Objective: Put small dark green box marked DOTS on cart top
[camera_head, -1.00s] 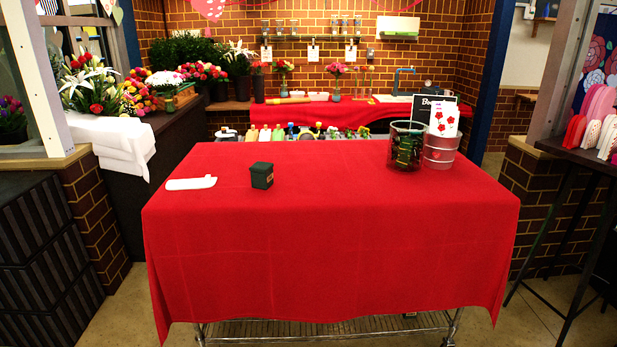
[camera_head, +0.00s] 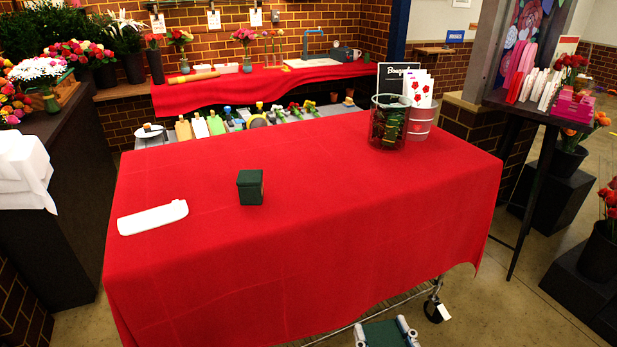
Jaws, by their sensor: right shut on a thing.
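The cart top (camera_head: 300,190) is covered by a red cloth that hangs down its sides; a metal frame and a caster show below. My right gripper (camera_head: 386,326) is at the bottom edge of the head view, in front of the cart and lower than its top. Its two pale fingers are shut on a dark green box (camera_head: 384,335), only partly in view; no marking on it can be read. Another small dark green box (camera_head: 250,188) stands upright on the cloth, left of the middle; no lettering is legible on it. My left gripper is out of view.
A white flat object (camera_head: 152,218) lies at the cart's left. A glass container (camera_head: 388,125) with dark green contents and a pink-red bucket (camera_head: 421,122) stand at the far right corner. The middle and front of the cloth are clear. A dark stand (camera_head: 520,108) is to the right.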

